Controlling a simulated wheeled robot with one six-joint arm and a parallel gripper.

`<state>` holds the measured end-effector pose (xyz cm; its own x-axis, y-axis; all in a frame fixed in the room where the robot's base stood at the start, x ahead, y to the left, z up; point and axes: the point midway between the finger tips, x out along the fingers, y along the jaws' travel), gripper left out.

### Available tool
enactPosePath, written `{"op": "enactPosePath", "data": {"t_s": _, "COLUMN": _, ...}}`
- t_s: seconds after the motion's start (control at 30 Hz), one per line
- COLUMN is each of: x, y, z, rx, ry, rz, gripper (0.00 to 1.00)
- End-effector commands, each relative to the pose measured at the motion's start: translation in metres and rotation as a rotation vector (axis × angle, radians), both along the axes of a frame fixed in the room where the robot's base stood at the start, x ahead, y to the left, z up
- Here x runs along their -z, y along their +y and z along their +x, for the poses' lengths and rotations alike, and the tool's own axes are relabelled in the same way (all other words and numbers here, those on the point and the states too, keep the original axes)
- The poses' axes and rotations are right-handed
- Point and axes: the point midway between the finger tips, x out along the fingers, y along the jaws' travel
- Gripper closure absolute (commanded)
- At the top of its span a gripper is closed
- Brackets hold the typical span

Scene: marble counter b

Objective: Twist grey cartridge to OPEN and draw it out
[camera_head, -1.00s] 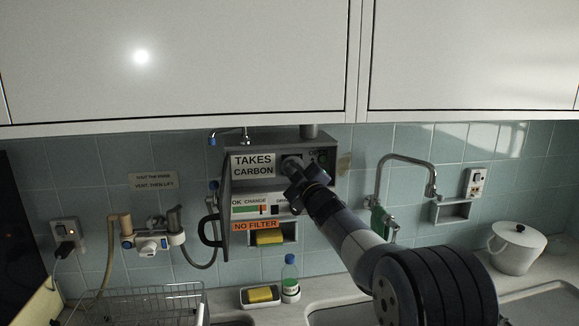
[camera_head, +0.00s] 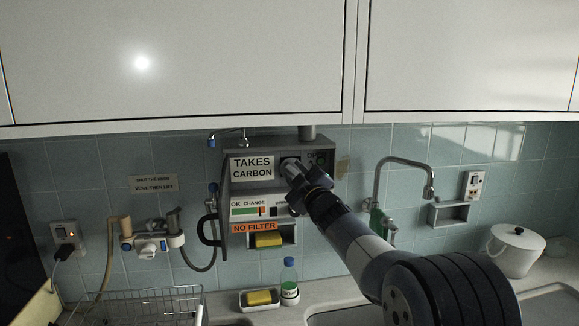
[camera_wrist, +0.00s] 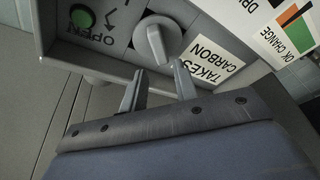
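The grey cartridge (camera_wrist: 157,40) shows in the wrist view as a round end with a raised grip bar, set in the face of the grey wall unit (camera_head: 318,143). The OPEN lettering (camera_wrist: 95,36), an arrow and a green round mark (camera_wrist: 82,18) are beside it. My gripper (camera_wrist: 158,75) is open, its two fingers apart with nothing between them. The fingertips are just short of the cartridge and appear not to touch it. In the head view my gripper (camera_head: 290,167) covers most of the cartridge.
Below are a status gauge (camera_head: 250,209), a NO FILTER label (camera_head: 254,226) and a niche with a yellow sponge (camera_head: 268,240). A black handle (camera_head: 205,230) is at the unit's left. A bottle (camera_head: 289,280) stands on the counter; a tap (camera_head: 405,160) is at right.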

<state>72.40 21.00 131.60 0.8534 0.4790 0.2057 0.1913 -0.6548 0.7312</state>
Motion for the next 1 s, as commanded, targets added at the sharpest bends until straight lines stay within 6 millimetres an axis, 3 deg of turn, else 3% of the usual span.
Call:
{"op": "enactPosePath", "data": {"t_s": 0.1, "x": 0.001, "y": 0.0, "z": 0.001, "rx": 0.0, "ry": 0.002, "rz": 0.0, "gripper": 0.61}}
{"op": "enactPosePath", "data": {"t_s": 0.47, "x": 0.004, "y": -0.003, "z": -0.005, "rx": 0.001, "ry": 0.002, "rz": 0.0, "gripper": 0.61}}
{"op": "enactPosePath", "data": {"t_s": 1.0, "x": 0.021, "y": -0.044, "z": -0.078, "rx": 0.001, "ry": 0.001, "rz": 0.0, "gripper": 0.61}}
